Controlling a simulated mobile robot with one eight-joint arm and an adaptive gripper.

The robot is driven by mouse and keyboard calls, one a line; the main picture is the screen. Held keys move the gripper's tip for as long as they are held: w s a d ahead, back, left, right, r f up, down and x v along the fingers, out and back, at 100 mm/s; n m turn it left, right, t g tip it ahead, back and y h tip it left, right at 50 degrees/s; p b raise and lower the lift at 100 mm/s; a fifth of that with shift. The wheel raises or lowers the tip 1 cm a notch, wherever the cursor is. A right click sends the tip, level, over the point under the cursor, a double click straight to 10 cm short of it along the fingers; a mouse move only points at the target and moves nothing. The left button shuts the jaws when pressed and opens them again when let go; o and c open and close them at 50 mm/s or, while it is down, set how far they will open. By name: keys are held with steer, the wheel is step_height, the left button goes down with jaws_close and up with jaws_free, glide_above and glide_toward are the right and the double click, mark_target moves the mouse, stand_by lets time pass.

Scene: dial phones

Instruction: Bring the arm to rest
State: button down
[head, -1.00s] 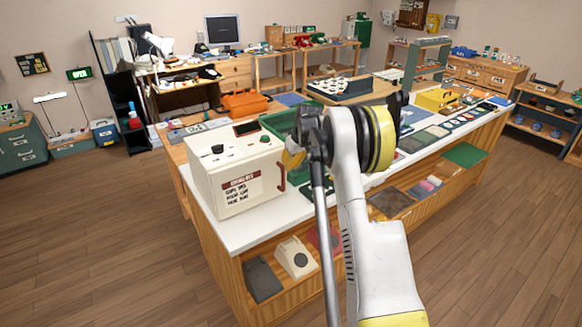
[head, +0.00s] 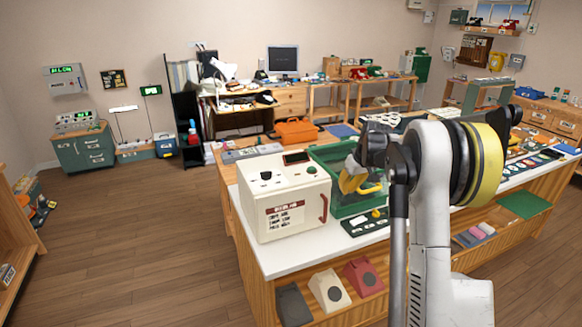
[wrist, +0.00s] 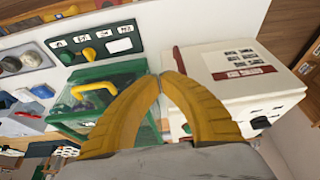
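My gripper (head: 350,180) is raised above the white counter (head: 290,262), in front of the green bin (head: 335,160) and to the right of the cream box (head: 285,200). In the wrist view its two yellow fingers meet at the tips (wrist: 160,80), shut with nothing visible between them. The cream box also shows there, to the right of the fingertips (wrist: 240,95). The green bin lies to their left (wrist: 80,125). My arm hides part of the counter in the head view.
A dark panel (head: 362,223) lies on the counter beside the cream box. Cream and red phones (head: 330,290) sit on the shelf below. An orange case (head: 296,132) is behind. Open wooden floor (head: 150,220) lies to the left.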

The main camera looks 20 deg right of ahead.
steer(key=s+a+r+b, duration=0.1)
steer(key=s+a+r, duration=0.3)
steer(key=a, duration=0.3)
steer(key=s+a+r+t, duration=0.1)
steer(key=s+a+r, duration=0.2)
steer(key=s+a, duration=0.25)
steer(key=s+a+r+b, duration=0.1)
steer(key=s+a+r, duration=0.25)
steer(key=a, duration=0.35)
steer(key=s+a+f+t+b, duration=0.1)
steer(key=s+a+f, duration=0.2)
steer(key=s+a, duration=0.3)
steer(key=s+a+f+b, duration=0.1)
steer(key=s+a+f, duration=0.2)
steer(key=s+a, duration=0.4)
steer(key=s, duration=0.8)
steer(key=shift+s+f+t, duration=0.4)
